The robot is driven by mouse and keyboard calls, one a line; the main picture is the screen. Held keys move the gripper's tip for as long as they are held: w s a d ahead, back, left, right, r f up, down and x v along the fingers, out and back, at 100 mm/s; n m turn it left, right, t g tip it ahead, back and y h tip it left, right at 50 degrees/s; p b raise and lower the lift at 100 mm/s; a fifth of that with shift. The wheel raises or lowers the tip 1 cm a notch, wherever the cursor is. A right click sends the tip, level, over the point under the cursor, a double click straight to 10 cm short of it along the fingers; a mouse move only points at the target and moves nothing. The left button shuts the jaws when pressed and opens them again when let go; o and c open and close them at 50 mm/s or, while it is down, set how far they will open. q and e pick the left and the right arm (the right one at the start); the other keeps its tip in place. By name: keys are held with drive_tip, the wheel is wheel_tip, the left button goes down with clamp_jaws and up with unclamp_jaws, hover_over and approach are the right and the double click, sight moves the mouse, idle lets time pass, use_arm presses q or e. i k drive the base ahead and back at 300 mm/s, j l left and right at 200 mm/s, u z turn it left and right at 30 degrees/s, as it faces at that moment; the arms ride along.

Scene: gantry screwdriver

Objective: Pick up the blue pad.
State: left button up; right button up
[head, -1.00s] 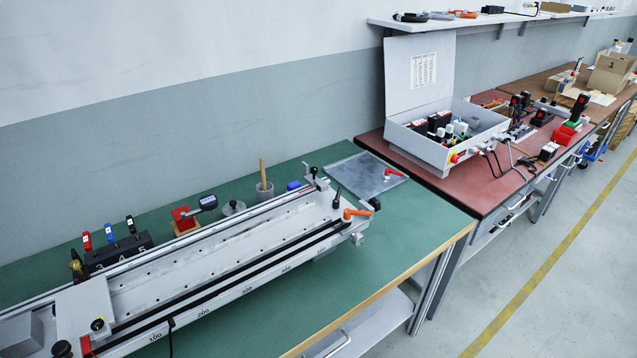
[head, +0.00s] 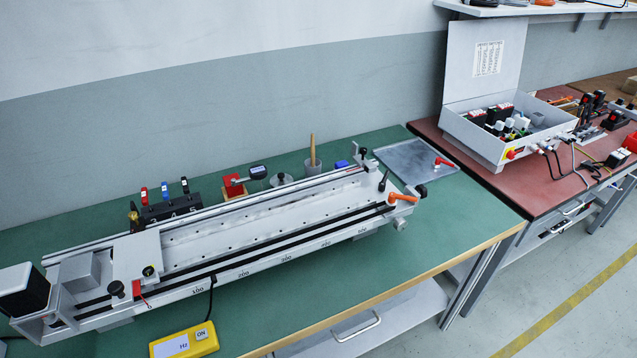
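The blue pad (head: 342,164) is a small blue block on the green table top (head: 430,247). It lies behind the far rail of the long grey gantry bed (head: 275,227), near its right end. A grey cup with a wooden stick stands to its left, and the grey metal plate lies to its right. The rail's end post stands close to it on the right. Neither of my grippers shows in the head view.
Behind the rail stand the grey cup (head: 312,168), a round grey weight (head: 281,180) and a red block (head: 234,186). A metal plate (head: 412,160) lies at the right. A yellow box (head: 185,342) sits in front. The table's front right is clear.

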sight(337, 165)
drive_tip(key=i+l, duration=0.15)
drive_tip(key=l, duration=0.25)
drive_tip(key=i+l, duration=0.15)
drive_tip(key=l, duration=0.25)
drive_tip(key=i+l, duration=0.2)
drive_tip(key=l, duration=0.15)
